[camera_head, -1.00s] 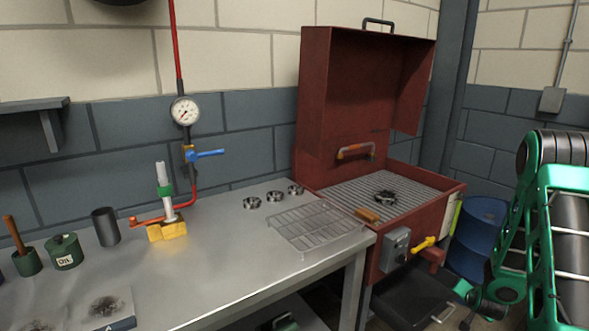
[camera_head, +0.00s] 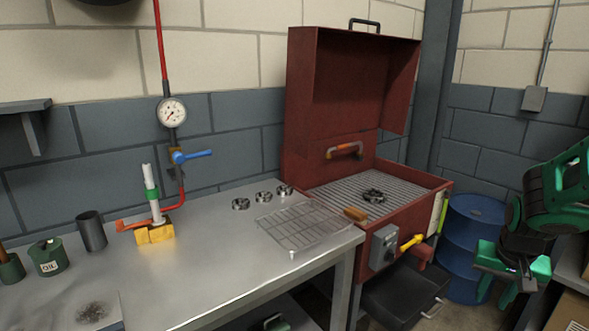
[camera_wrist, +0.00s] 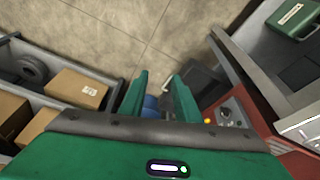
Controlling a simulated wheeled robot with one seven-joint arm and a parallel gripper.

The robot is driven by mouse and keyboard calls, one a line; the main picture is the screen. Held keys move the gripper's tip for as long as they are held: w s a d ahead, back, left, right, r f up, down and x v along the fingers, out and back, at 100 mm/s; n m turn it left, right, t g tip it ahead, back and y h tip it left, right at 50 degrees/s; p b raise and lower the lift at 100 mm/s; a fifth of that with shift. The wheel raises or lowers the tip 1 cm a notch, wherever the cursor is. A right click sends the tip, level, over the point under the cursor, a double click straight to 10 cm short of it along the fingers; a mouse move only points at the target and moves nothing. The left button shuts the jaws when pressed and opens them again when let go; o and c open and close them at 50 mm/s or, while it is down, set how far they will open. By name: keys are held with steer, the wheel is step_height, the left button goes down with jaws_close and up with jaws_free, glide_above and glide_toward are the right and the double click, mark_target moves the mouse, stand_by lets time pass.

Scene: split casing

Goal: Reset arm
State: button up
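My gripper (camera_head: 508,278) is green and dark, and hangs at the right of the head view, to the right of the blue barrel and apart from the bench. In the wrist view its two green fingers (camera_wrist: 158,77) stand apart with a gap between them. Nothing is held; the floor and a bit of blue show through the gap. My arm comes in from the right edge of the head view.
A red open-lidded cabinet (camera_head: 296,120) with a grate and a ring stands beside the metal bench (camera_head: 215,285). The blue barrel (camera_head: 470,262) stands right of it. Cardboard boxes (camera_wrist: 78,88) sit on a shelf left in the wrist view. Bare floor (camera_wrist: 125,35) lies between.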

steer(key=s+a+r+g+y, duration=0.1)
steer(key=s+a+r, duration=0.2)
steer(key=s, duration=0.5)
steer(key=s+a+r+n+g+y, duration=0.1)
steer(key=s+a+r, duration=0.1)
steer(key=s+a, duration=0.3)
steer(key=s, duration=0.3)
steer(key=shift+s+r, duration=0.4)
steer(key=shift+a, duration=0.1)
steer(key=shift+w+f+g, duration=0.25)
steer(key=shift+w+g, duration=0.05)
steer(key=shift+w, duration=0.35)
